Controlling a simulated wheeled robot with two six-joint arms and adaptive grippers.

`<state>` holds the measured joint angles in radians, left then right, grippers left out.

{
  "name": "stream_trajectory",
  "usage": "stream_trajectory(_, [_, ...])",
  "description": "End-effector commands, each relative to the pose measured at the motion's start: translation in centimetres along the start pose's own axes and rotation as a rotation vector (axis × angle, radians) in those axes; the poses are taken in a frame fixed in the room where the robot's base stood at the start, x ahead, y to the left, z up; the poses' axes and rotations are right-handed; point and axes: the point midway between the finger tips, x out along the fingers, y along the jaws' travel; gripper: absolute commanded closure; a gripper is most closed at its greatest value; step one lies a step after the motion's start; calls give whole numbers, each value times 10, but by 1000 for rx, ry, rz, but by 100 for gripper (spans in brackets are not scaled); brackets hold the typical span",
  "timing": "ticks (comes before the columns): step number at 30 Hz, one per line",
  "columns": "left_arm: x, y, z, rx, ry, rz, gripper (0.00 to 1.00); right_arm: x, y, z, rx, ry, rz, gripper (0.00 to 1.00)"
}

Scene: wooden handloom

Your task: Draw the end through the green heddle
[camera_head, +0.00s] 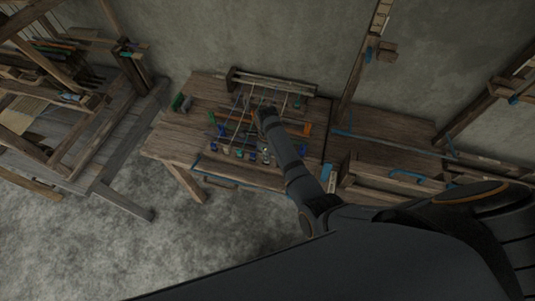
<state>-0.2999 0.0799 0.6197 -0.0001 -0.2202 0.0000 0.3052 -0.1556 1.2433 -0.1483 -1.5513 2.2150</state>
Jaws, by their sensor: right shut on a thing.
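My right gripper (266,116) reaches in over a small wooden table (180,143) and points down among thin light and coloured strands. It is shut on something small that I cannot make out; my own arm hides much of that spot. A wooden rack (272,81) stands at the back of the table, with slender strands or rods running forward from it. Several small coloured spools (240,154) sit along the front. I cannot pick out the green heddle or the end among the strands at this size. My left gripper is not in view.
A large wooden handloom (90,120) stands at the left. An orange block (307,129) is right of my gripper. More wooden framework (385,140) with blue parts stands at the right. Grey floor (90,250) is clear in front.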

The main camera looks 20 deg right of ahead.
Motion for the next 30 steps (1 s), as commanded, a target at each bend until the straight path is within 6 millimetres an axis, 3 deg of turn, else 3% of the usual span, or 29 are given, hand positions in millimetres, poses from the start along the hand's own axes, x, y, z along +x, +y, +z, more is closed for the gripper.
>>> stream_trajectory(9, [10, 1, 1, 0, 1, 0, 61, 20, 0, 0, 0, 0, 0, 100])
stream_trajectory(17, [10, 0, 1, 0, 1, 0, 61, 20, 0, 0, 0, 0, 0, 100])
stream_trajectory(18, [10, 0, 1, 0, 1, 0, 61, 20, 0, 0, 0, 0, 0, 82])
stream_trajectory(23, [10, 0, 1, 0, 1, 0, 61, 20, 0, 0, 0, 0, 0, 61])
stream_trajectory(30, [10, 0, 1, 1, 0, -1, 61, 20, 0, 0, 0, 0, 0, 61])
